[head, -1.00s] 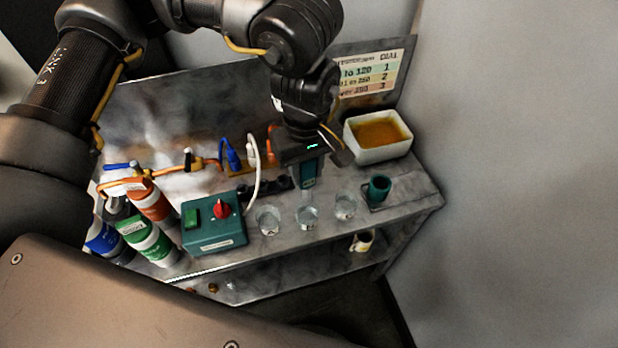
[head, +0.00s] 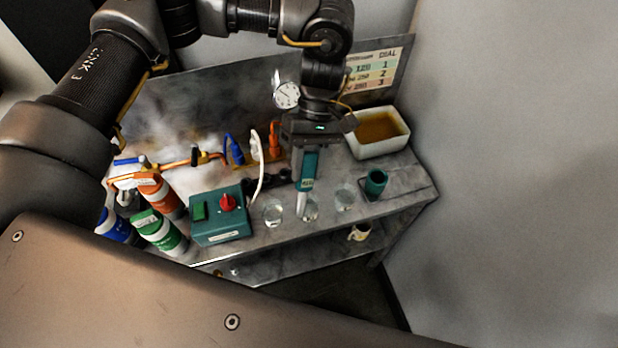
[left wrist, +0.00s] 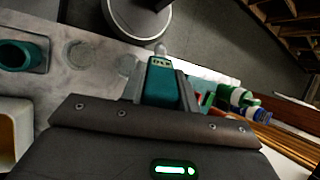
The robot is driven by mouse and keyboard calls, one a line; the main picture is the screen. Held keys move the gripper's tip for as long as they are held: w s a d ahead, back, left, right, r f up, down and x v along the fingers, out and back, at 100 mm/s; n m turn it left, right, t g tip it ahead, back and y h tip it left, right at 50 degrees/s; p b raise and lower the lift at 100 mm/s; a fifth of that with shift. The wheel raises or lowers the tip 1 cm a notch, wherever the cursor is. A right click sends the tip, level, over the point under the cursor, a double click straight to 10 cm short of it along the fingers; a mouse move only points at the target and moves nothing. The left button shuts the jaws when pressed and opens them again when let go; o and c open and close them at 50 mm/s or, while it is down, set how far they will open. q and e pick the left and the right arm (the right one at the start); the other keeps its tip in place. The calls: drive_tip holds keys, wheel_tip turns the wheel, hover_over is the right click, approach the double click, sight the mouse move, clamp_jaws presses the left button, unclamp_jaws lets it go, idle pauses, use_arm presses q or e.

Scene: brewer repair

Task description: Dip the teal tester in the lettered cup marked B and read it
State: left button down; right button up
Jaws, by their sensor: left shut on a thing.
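My left gripper (head: 309,140) is shut on the teal tester (head: 307,168), which points down with its pale probe towards the middle of three clear cups (head: 311,210). The probe tip overlaps that cup's left side; I cannot tell whether it is inside or above it. The left cup (head: 273,215) and right cup (head: 345,198) stand beside it. Their letters are too small to read. In the left wrist view the tester (left wrist: 160,82) is between the fingers, with two cups to its left. The tester's small display is unreadable. My right gripper is not in view.
A teal holder (head: 376,184) stands right of the cups. A white tub (head: 364,148) of amber liquid is behind it. A teal control box (head: 219,216) with a red knob and several canisters (head: 161,231) stand left. A dial chart (head: 376,71) is at the back.

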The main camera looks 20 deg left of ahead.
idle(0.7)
use_arm(q)
drive_tip(key=t+b, duration=0.5)
drive_tip(key=shift+s+f, duration=0.1)
drive_tip(key=shift+f, duration=0.25)
drive_tip(key=shift+r+t+b, duration=0.25)
drive_tip(key=shift+t+b, duration=0.15)
drive_tip(key=shift+t, duration=0.3)
drive_tip(key=shift+r, duration=0.1)
